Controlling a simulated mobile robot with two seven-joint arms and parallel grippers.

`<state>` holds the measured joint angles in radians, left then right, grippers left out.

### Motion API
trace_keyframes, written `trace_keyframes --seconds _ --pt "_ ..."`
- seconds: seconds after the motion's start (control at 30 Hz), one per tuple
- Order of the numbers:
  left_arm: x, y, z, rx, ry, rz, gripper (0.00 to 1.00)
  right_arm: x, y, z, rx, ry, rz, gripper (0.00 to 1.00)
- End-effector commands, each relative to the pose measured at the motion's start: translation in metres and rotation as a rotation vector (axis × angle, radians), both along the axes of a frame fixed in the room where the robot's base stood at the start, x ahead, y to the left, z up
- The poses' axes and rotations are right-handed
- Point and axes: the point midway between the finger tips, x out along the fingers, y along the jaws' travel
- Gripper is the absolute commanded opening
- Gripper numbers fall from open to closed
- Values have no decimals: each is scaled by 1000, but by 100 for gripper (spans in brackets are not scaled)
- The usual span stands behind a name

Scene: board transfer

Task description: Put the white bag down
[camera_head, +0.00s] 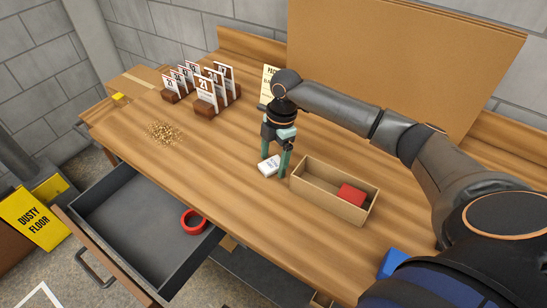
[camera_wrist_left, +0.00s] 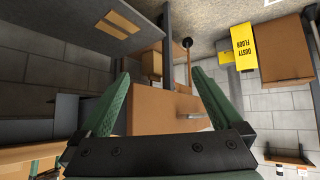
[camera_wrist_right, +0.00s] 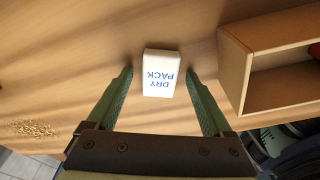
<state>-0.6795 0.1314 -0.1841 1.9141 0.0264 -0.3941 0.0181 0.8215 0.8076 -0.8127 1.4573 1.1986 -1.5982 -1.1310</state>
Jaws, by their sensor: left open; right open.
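The white bag (camera_head: 269,166), a small white pack, lies on the wooden table just left of an open wooden box. In the right wrist view the white bag (camera_wrist_right: 161,73) shows blue lettering reading "DRY PACK". My right gripper (camera_head: 276,168) is open, pointing down at the bag. In the right wrist view its fingertips (camera_wrist_right: 160,75) are on either side of the bag, with a gap on both sides. My left gripper (camera_wrist_left: 160,78) is open and empty in its own wrist view. It is out of the head view.
The open wooden box (camera_head: 313,193) holds a red block (camera_head: 351,194). Left are a grain pile (camera_head: 163,132) and several numbered cards in wooden blocks (camera_head: 205,108). An open drawer (camera_head: 130,222) with a red ring (camera_head: 193,221) juts out in front. A blue object (camera_head: 391,262) sits front right.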

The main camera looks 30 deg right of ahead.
Motion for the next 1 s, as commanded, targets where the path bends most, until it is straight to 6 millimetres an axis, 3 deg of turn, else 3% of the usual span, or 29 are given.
trace_keyframes --seconds 0.27,0.37,0.7,1.0 --pt "0 0 -1 0 0 0 100 0 -1 6 0 -1 0 85" --pt "0 0 -1 0 0 0 100 1 -3 20 0 -3 0 85" --pt "0 0 -2 0 0 0 100 1 -13 91 1 -5 -2 85" --pt "0 0 -2 0 -1 0 100 0 -18 121 1 0 -1 85"
